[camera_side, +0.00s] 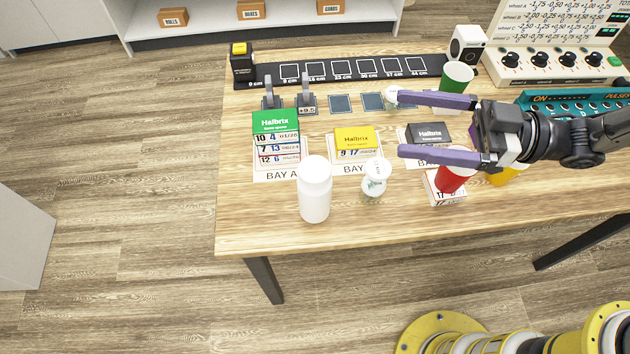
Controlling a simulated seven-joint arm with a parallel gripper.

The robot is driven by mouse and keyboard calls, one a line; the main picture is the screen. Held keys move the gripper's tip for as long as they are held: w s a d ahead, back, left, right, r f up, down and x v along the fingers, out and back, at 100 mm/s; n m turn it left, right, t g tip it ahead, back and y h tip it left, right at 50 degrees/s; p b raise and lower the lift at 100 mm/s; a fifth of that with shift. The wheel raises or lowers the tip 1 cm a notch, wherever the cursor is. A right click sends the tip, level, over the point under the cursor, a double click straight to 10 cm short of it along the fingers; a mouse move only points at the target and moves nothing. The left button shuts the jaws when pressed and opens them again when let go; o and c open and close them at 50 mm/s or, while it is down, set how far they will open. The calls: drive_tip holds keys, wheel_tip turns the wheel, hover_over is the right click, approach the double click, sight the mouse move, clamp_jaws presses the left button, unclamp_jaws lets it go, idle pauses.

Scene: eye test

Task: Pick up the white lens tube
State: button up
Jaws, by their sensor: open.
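A tall white tube (315,190) with a rounded top stands upright near the table's front left edge; it is the likeliest white lens tube, though no label on it is readable. A shorter white jar-like piece (376,178) with a greenish mark stands just to its right. A small pale round piece (391,97) sits farther back, by the upper finger. My gripper (399,124) reaches in from the right with its two purple fingers wide apart, pointing left. It is open, with nothing seen held, to the right of and beyond the tall tube and apart from it.
A red cup (452,177) and a yellow cup (503,177) stand by the lower finger; a green cup (456,77) stands behind. Bay cards with green (275,122), yellow (354,138) and dark boxes lie mid-table. A black rail (330,71) and knob panel (560,58) line the back.

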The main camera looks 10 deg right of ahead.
approach(314, 169)
drive_tip(key=x, duration=1)
clamp_jaws()
idle(0.5)
